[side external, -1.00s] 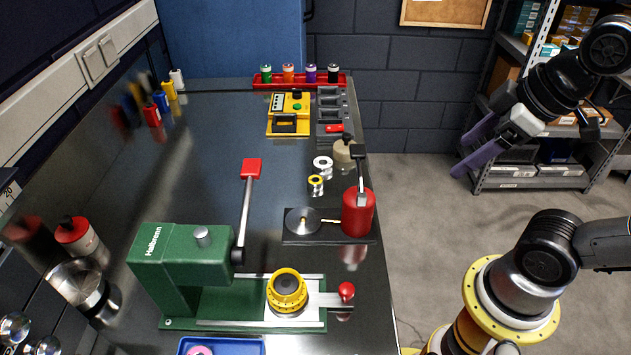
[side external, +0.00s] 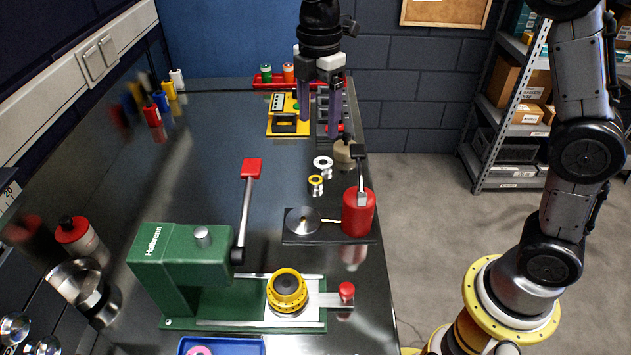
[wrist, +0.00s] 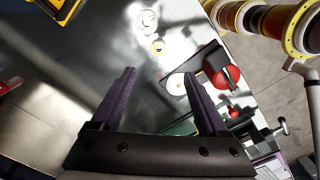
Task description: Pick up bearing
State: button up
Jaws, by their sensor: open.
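I cannot tell for certain which is the bearing. My gripper (side external: 320,120) has two purple fingers, apart and empty, pointing down over the back of the bench, behind and above both rings. In the wrist view the gripper (wrist: 159,74) also shows nothing between its fingers.
A black plate with a red cylinder (side external: 357,212) and a silver disc (side external: 303,221) stands in front of the rings. A green press (side external: 183,262) with a raised red-tipped lever is nearer. A yellow device (side external: 289,123) is at the back. The bench's middle left is clear.

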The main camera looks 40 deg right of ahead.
send_over(315, 174)
jog(key=s+a, duration=0.1)
jog(key=s, duration=0.1)
notch_tip(315, 174, down, 9)
jog(key=shift+w+r, duration=0.15)
jog(key=shift+w+a+f, duration=0.1)
jog(key=shift+w+f, duration=0.05)
jog(key=shift+f, duration=1.25)
jog(key=shift+w+f, duration=0.1)
jog(key=shift+f, duration=1.25)
grip_shut()
